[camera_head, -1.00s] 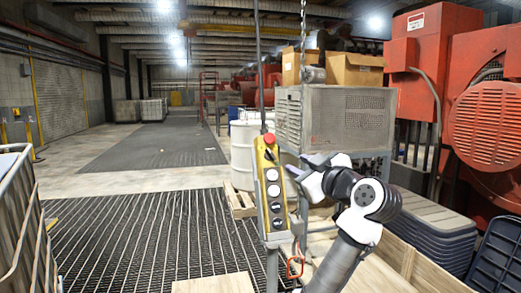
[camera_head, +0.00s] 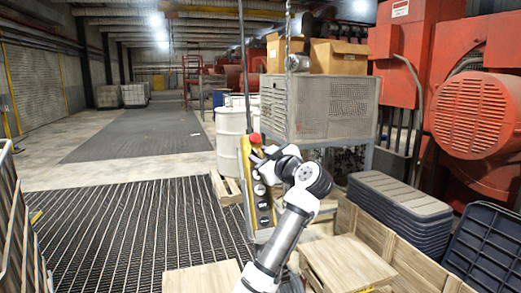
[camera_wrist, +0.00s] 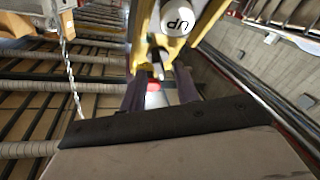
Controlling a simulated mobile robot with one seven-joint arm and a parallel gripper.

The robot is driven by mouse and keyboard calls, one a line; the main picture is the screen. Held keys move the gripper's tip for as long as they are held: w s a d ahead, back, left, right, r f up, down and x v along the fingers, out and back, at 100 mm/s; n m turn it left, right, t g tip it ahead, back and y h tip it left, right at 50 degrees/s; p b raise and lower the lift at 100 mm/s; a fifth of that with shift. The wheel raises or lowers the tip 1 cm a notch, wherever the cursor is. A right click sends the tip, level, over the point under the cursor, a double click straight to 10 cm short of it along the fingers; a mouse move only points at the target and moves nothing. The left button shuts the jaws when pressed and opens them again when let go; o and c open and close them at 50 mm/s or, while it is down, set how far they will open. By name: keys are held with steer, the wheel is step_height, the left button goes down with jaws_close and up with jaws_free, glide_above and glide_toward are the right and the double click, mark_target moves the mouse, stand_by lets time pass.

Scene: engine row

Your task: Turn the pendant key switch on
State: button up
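The yellow pendant (camera_head: 247,180) hangs upright in the head view, with a red mushroom button (camera_head: 254,139) on top and several round buttons down its face. My gripper (camera_head: 262,157) is at the upper part of its face, just below the red button, and hides part of it. In the wrist view the pendant shows upside down, with a white button marked UP (camera_wrist: 178,18). A small dark and silver part (camera_wrist: 158,63), which looks like the key switch, lies between and just beyond my two fingers. The fingers are apart; contact with it cannot be told.
A chain hoist (camera_head: 296,62) hangs right of the pendant, before a grey perforated cabinet (camera_head: 330,108). White drums (camera_head: 232,135) stand behind. Wooden crates (camera_head: 350,262) and stacked grey bins (camera_head: 400,208) are at lower right. The grated floor (camera_head: 140,225) at left is open.

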steer(key=shift+w+a, duration=0.2)
steer(key=shift+w, duration=0.1)
steer(key=shift+c, duration=0.4)
jaws_close()
